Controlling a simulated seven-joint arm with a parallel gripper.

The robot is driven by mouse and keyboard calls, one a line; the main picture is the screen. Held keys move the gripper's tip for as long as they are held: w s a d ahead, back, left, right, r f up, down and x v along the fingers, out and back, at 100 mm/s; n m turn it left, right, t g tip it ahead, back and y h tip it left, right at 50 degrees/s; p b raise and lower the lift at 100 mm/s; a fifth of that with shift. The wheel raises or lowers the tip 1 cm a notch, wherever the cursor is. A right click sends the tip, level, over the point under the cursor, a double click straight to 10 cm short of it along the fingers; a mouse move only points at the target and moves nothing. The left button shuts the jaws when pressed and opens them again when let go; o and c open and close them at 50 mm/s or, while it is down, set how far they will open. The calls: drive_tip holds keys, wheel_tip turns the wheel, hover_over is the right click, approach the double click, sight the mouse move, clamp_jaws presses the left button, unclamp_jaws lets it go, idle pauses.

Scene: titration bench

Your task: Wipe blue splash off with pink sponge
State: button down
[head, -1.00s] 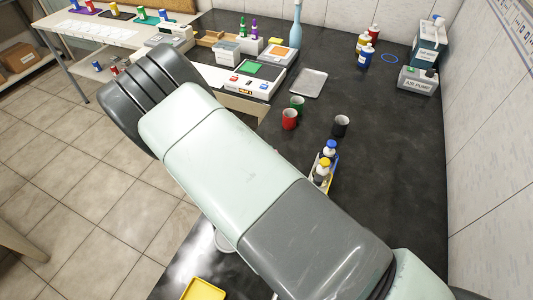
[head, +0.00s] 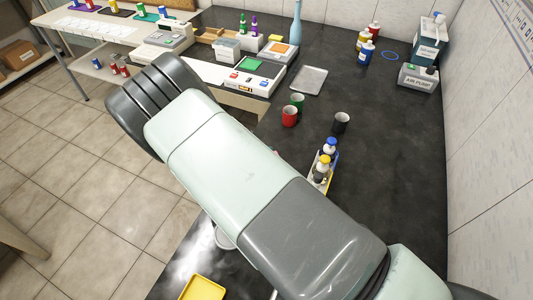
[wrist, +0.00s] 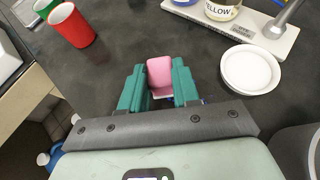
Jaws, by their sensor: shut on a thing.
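The pink sponge (wrist: 160,72) is held between the teal fingers of my gripper (wrist: 159,84) in the wrist view. The gripper is shut on it, with the sponge standing up between the fingers over the black bench top. A small bit of blue (wrist: 171,98) shows just below the sponge and fingers; I cannot tell whether it is the blue splash. In the head view my arm hides the gripper, the sponge and the bench beneath them.
A red cup (wrist: 72,25) and a green cup (wrist: 45,7) stand left of the gripper. A white dish (wrist: 250,70) is at its right, near a bottle rack (wrist: 245,30).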

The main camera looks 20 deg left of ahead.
drive_tip(key=shift+s, duration=3.8)
drive_tip(key=shift+w, duration=2)
drive_tip(key=shift+w+f, duration=0.2)
drive_tip(key=shift+w, duration=1.65)
drive_tip(key=shift+r, duration=0.1)
drive_tip(key=shift+r, duration=2.95)
